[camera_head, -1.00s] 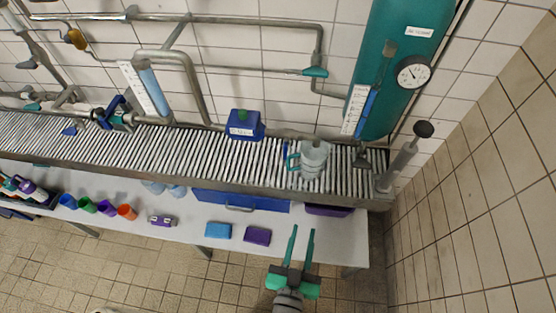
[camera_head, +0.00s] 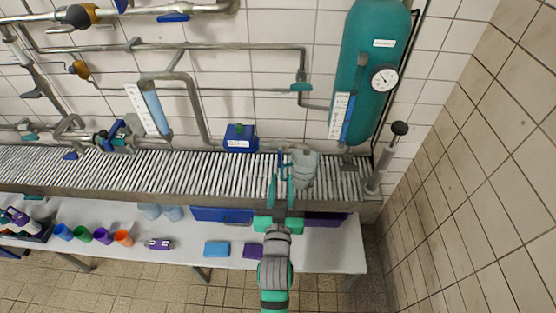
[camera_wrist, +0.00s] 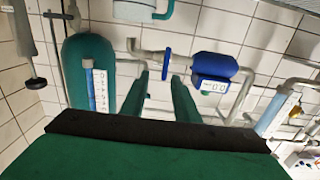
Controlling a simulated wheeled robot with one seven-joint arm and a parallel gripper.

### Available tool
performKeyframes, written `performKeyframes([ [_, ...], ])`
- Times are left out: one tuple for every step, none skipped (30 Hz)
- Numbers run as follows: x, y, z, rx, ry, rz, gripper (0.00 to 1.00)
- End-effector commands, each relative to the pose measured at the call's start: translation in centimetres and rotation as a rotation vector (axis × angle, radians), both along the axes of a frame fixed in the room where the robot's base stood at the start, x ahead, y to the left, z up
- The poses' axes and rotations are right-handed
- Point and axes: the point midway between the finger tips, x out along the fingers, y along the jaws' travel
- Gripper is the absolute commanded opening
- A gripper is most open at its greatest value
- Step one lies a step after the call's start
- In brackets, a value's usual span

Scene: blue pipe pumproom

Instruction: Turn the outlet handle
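A blue handle (camera_head: 282,159) stands upright beside the grey jug (camera_head: 304,168) at the back of the ribbed counter. In the wrist view the blue handle (camera_wrist: 166,62) sits on a short grey pipe, between the tank and the blue box. No label shows that it is the outlet handle. My gripper (camera_head: 281,179) is open and empty, just in front of the blue handle in the head view. In the wrist view its fingers (camera_wrist: 160,77) point towards the handle, with a gap between them. Contact cannot be made out.
The blue box (camera_head: 239,137) is left of the handle. The teal tank (camera_head: 368,75) with a gauge stands at right, near a hand pump (camera_head: 385,160). A teal handle (camera_head: 300,87) is on the pipe above. Cups and sponges lie on the lower white shelf (camera_head: 185,250).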

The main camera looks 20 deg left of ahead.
Motion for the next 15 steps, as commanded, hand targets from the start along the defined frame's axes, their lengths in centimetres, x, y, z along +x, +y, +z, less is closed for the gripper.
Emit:
performKeyframes([
  [0.4, 0.6, 0.0, 0.001, -0.001, 0.008, 0.28],
  [0.7, 0.9, 0.0, 0.001, -0.001, 0.011, 0.28],
  [1.2, 1.3, 0.1, 0.001, -0.002, 0.015, 0.28],
  [1.6, 1.5, 0.1, 0.001, -0.002, 0.016, 0.28],
  [2.1, 1.7, 0.1, 0.001, -0.002, 0.018, 0.28],
  [2.7, 2.0, 0.1, 0.001, -0.002, 0.019, 0.28],
  [3.2, 2.2, 0.1, 0.001, -0.002, 0.020, 0.28],
  [3.6, 2.4, 0.1, 0.001, -0.002, 0.021, 0.28],
  [4.3, 2.6, 0.1, 0.001, -0.002, 0.021, 0.28],
  [4.8, 2.7, 0.1, 0.001, -0.002, 0.021, 0.28],
  [5.3, 2.8, 0.0, 0.000, -0.001, 0.020, 0.28],
  [5.9, 2.8, 0.1, 0.001, -0.002, 0.018, 0.28],
  [6.4, 2.9, 0.0, 0.001, -0.001, 0.016, 0.28],
  [6.8, 2.9, 0.0, 0.001, -0.001, 0.015, 0.28],
  [7.3, 2.9, 0.1, 0.001, -0.002, 0.013, 0.28],
])
